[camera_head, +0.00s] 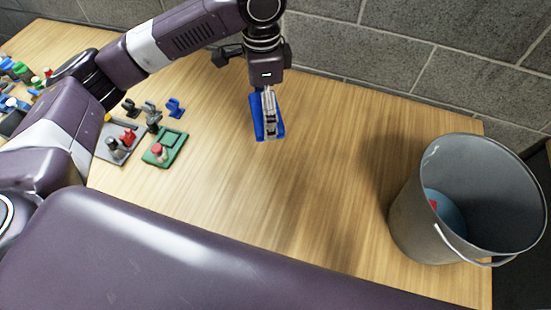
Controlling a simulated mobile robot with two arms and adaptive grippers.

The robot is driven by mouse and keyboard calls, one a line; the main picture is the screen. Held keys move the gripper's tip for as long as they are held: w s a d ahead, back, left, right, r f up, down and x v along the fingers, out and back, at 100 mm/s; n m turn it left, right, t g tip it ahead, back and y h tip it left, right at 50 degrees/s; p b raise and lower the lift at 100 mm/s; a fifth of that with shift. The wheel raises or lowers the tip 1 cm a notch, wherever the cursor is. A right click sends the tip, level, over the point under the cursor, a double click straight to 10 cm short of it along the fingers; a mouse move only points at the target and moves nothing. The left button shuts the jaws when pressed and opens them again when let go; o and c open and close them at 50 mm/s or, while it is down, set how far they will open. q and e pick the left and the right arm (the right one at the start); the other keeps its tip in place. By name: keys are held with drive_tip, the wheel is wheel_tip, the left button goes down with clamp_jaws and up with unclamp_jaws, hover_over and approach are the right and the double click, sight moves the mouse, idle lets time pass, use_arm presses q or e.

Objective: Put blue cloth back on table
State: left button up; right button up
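My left gripper (269,128) points down over the back middle of the table. Its fingers are close together on a flat blue piece, the blue cloth (256,117), which shows on both sides of them. The cloth seems to hang in the grip above the wooden table (330,215); the exact gap is hard to judge. My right gripper is not in view.
A grey metal bucket (415,205) stands at the right, with something blue (449,209) and red inside. Several coloured items crowd the far left. The table's middle is clear.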

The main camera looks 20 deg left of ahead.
use_arm(q)
drive_tip(key=w+m, duration=0.1)
drive_tip(key=w+d+f+m, duration=0.1)
drive_tip(key=m, duration=0.1)
drive_tip(key=shift+w+d+f+m, duration=0.25)
drive_tip(key=shift+w+m, duration=0.2)
drive_tip(key=shift+m, duration=0.55)
drive_tip(key=shift+w+f+m, duration=0.15)
drive_tip(key=shift+f+m, duration=0.15)
drive_tip(key=shift+m, duration=0.2)
drive_tip(key=p, duration=0.2)
hover_over(275, 159)
wheel_tip(275, 159, down, 14)
drive_tip(key=shift+d+f, duration=0.1)
drive_tip(key=shift+f, duration=0.1)
wheel_tip(275, 159, down, 5)
drive_tip(key=shift+r, duration=0.1)
drive_tip(key=shift+f, duration=0.3)
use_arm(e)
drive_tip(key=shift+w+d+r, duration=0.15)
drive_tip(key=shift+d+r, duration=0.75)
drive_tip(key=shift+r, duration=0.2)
use_arm(q)
drive_tip(key=shift+f, duration=0.1)
drive_tip(key=o, duration=0.7)
